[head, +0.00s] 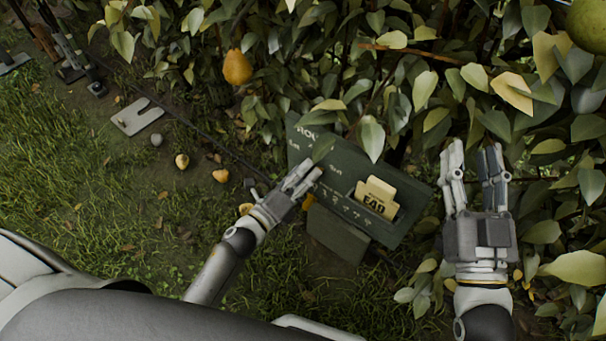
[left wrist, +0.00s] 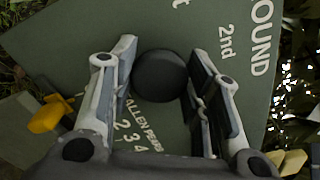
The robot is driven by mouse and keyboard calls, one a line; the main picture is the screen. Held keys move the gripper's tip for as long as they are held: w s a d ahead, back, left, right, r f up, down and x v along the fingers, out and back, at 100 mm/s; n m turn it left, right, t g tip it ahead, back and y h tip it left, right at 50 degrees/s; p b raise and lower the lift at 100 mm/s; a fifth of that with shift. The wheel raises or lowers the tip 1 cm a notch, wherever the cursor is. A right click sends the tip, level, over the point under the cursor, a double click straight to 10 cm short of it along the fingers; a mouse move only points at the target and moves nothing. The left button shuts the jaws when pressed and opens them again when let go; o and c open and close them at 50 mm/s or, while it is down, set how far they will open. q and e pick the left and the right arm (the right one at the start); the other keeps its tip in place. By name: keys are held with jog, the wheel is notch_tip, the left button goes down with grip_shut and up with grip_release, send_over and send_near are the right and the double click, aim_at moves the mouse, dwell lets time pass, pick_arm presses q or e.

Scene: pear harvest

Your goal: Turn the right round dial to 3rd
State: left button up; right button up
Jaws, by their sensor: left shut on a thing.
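My left gripper (head: 303,174) is at the left part of a dark green panel (head: 345,187). In the left wrist view its two fingers stand on either side of a black round dial (left wrist: 161,76) and are shut on it. White lettering on the panel reads "ROUND" and "2nd", with numbers 2, 3, 4 below the dial. The dial's pointer mark cannot be made out, and in the head view the gripper hides the dial. My right gripper (head: 474,163) is open and empty, to the right of the panel, in front of the leaves.
A yellow card (head: 376,197) marked E49 sits in a holder on the panel. Dense leafy branches surround the panel's top and right. A ripe pear (head: 237,68) hangs at upper left, and several fallen pears lie on the soil. Open grass (head: 60,170) lies to the left.

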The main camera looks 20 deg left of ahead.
pick_arm(q)
jog(key=o, duration=1)
jog(key=shift+o, duration=0.2)
jog(key=v, duration=1.2)
